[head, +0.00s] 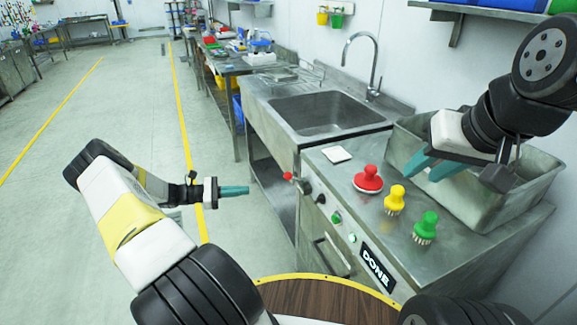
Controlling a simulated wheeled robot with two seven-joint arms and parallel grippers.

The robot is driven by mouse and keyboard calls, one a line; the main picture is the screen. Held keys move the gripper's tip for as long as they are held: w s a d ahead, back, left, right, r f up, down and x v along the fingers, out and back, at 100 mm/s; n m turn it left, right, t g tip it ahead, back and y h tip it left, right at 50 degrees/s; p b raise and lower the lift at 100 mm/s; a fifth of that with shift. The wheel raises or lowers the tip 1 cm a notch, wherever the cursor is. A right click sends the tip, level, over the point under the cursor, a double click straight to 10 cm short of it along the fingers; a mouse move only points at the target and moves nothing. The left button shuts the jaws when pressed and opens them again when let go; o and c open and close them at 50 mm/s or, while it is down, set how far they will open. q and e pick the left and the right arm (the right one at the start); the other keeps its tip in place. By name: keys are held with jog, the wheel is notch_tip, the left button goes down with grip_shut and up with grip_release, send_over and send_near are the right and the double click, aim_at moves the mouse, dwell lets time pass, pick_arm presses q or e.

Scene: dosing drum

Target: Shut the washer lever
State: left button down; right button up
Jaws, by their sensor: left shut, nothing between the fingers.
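The washer lever (298,183) is a short grey handle with a red ball tip, on the upper front of the steel washer unit (315,215). It sticks out from the front face toward the left. My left gripper (236,190) is shut and empty, its teal fingers pointing right at the lever. A clear gap lies between its fingertips and the red ball. My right gripper (430,168) is over the right part of the unit, near the steel basin. Its two teal fingers look spread apart with nothing visible between them.
Below the lever, the front panel has buttons, a drawer handle and a DONE label (375,268). A sink (325,112) lies behind. The floor at left is clear.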

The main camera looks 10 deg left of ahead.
pick_arm(q)
jog(key=shift+w+a+f+n+t, duration=0.35)
jog(key=shift+a+f+n+t, duration=0.15)
jog(key=shift+f, duration=0.15)
jog(key=shift+d, duration=0.1)
send_near(296, 179)
jog(key=w+d, duration=0.1)
jog(key=shift+w+d, duration=0.2)
jog(key=shift+d, duration=0.3)
jog(key=shift+r, duration=0.15)
